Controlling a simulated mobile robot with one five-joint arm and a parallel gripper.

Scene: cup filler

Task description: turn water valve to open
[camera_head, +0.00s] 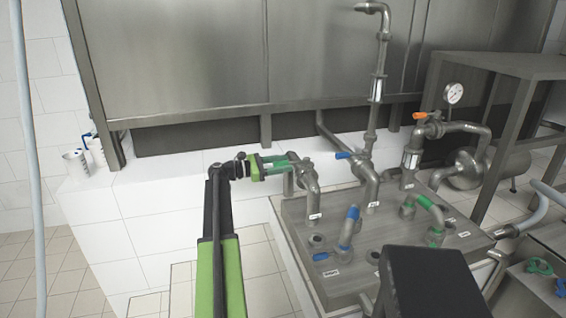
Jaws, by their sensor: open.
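Several valves stand on a metal plate (340,278); their labels are too small to read. A blue valve handle (343,155) sits on a middle pipe with a tall riser and points to the left. An orange handle (420,115) is on a pipe to the right. My gripper (284,162), green and black, is open at the left end of the plate, beside the leftmost pipe (307,180). It is left of the blue handle and apart from it. Green parts overlap at its tips, so I cannot tell whether it surrounds a handle there.
A large steel tank (270,50) stands behind a white tiled ledge (160,215). A pressure gauge (454,93) and a metal frame (500,62) are at the right. A bent pipe piece with blue ends (350,230) and a green-ended one (430,208) stand on the plate.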

